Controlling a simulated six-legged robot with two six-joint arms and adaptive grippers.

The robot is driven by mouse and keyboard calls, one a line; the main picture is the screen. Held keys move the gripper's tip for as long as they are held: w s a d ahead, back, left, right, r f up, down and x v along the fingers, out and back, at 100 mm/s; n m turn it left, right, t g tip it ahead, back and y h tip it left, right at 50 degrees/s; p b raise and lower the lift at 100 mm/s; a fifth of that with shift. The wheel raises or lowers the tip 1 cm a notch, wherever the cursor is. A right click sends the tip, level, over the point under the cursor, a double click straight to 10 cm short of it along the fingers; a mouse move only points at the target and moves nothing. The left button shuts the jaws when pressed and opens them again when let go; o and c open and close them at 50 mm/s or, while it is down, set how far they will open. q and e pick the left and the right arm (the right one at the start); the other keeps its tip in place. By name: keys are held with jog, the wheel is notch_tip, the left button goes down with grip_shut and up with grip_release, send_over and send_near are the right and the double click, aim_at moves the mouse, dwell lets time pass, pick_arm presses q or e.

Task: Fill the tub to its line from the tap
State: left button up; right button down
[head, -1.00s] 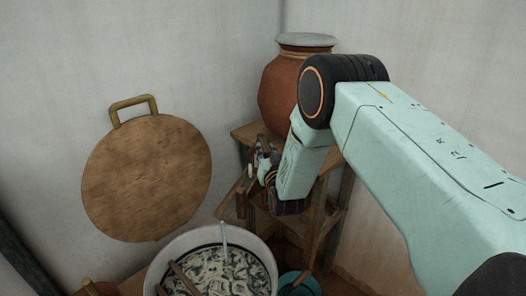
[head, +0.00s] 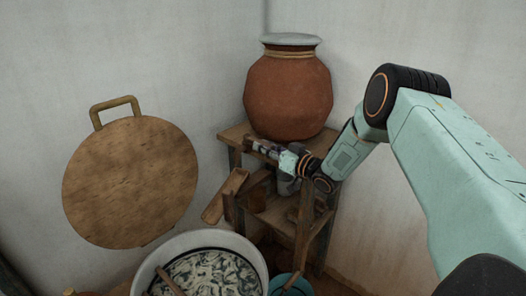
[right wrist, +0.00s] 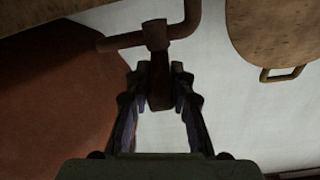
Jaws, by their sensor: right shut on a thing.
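The white tub (head: 258,262) stands at the bottom of the head view, cut off by its lower edge. A dark line runs round its inner wall, just above a marbled pale-and-dark surface. A wooden spout (head: 225,194) slopes down towards the tub, and no stream falls from it. My right gripper (head: 262,148) is by the stand below the clay pot. In the right wrist view its fingers (right wrist: 159,88) are shut on the brown tap handle (right wrist: 156,38), which joins a bent pipe (right wrist: 191,20). My left gripper is not in view.
The clay pot (head: 289,95) sits on a wooden stand (head: 306,213) in the corner. A round wooden board (head: 130,185) leans at the wall on the left. A blue-green bucket (head: 279,282) stands right of the tub. A stick (head: 170,281) leans in the tub.

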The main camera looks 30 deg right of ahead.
jog(key=shift+w+d+r+y, duration=0.1)
jog(key=shift+d+y, duration=0.05)
jog(key=shift+y, duration=0.15)
jog(key=c, duration=1.1)
grip_release()
jog(key=shift+c, duration=0.2)
jog(key=v, duration=1.2)
